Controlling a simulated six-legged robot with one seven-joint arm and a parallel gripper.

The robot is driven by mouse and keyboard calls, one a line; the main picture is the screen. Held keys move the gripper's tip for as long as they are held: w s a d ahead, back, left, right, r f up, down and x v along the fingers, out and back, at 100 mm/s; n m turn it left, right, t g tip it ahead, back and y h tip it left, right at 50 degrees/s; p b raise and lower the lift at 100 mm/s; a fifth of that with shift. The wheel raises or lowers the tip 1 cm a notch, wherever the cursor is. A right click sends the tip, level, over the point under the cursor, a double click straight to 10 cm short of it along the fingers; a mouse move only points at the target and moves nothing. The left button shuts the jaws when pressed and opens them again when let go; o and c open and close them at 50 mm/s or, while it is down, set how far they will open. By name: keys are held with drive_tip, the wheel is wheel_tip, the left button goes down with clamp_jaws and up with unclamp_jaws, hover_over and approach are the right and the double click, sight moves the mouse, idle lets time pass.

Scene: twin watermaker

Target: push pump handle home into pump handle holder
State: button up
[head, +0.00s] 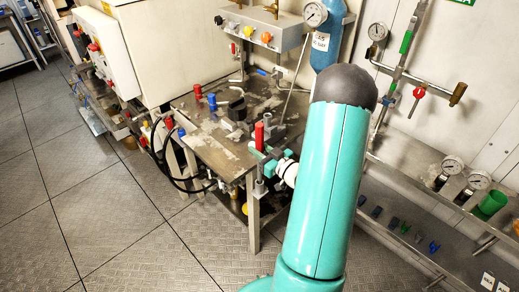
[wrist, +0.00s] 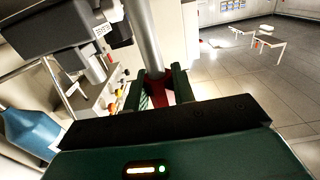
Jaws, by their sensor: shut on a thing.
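The pump handle appears to be the red upright piece (head: 259,135) near the front right corner of the metal bench. My gripper (head: 264,160) is around it at the end of my teal arm. In the wrist view, my gripper (wrist: 160,88) is shut on the red part of the pump handle (wrist: 157,86), between its two green fingers. A grey metal rod (wrist: 144,38) runs up from the red part. A short grey cylinder (head: 259,187) shows just below my gripper in the head view. I cannot tell whether it is the pump handle holder. How the handle's end sits is hidden.
The metal bench (head: 205,145) carries blue and red valve handles and dark fittings. Black hoses (head: 165,160) hang at its left side. A blue bottle (head: 330,50) stands behind. A shelf with gauges (head: 452,165) is at right. The floor (head: 100,200) is clear at left.

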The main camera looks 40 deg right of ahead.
drive_tip(key=shift+f, duration=3.55)
drive_tip(key=o, duration=0.9)
drive_tip(key=s, duration=1.3)
drive_tip(key=shift+s+d, duration=0.2)
drive_tip(key=shift+s, duration=0.15)
